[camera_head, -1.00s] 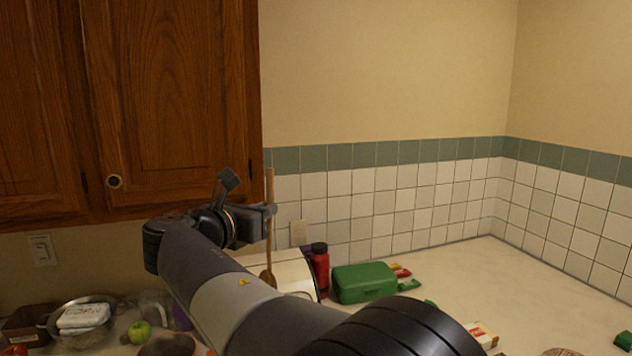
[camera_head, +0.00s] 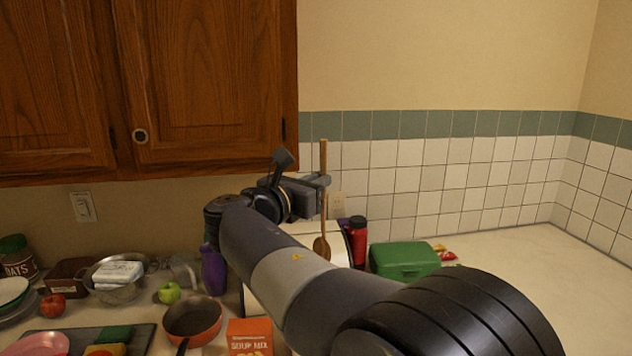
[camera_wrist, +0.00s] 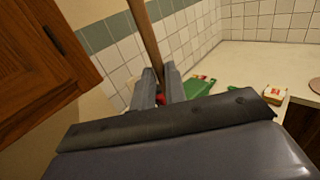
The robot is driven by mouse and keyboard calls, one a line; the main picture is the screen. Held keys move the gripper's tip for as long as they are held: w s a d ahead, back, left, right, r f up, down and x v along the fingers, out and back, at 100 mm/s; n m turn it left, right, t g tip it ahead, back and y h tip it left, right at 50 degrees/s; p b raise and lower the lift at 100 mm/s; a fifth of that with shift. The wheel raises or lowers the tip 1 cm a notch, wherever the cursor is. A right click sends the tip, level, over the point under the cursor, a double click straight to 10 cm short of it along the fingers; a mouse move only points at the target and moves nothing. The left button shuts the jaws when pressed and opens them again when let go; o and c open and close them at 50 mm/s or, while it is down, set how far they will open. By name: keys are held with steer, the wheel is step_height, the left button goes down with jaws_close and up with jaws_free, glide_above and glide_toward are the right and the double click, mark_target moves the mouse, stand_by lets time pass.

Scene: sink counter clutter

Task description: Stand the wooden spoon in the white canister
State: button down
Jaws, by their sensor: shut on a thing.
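The wooden spoon (camera_head: 324,222) hangs upright with its bowl at the bottom, above the counter. My gripper (camera_head: 320,192) is shut on its handle, with handle showing above and below the fingers. In the wrist view the handle (camera_wrist: 144,38) runs up from between the fingers (camera_wrist: 160,86). Behind the spoon bowl is a large white object (camera_head: 338,241), mostly hidden by my arm. I cannot tell whether it is the white canister, or whether the spoon touches it.
A red bottle (camera_head: 357,243) and a green box (camera_head: 404,259) stand right of the spoon. Left are a purple bottle (camera_head: 214,271), a green apple (camera_head: 169,293), an orange pan (camera_head: 193,318) and a soup mix box (camera_head: 250,337). A wooden cabinet (camera_head: 205,80) hangs at upper left.

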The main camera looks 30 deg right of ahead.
steer(key=shift+f+b, duration=5.5)
steer(key=shift+f, duration=2.75)
steer(key=c, duration=1.4)
jaws_free()
steer(key=shift+o, duration=0.2)
glide_toward(321, 251)
steer(key=v, duration=0.3)
steer(key=shift+s+b, duration=0.1)
steer(key=shift+b, duration=0.3)
steer(key=shift+d, duration=0.15)
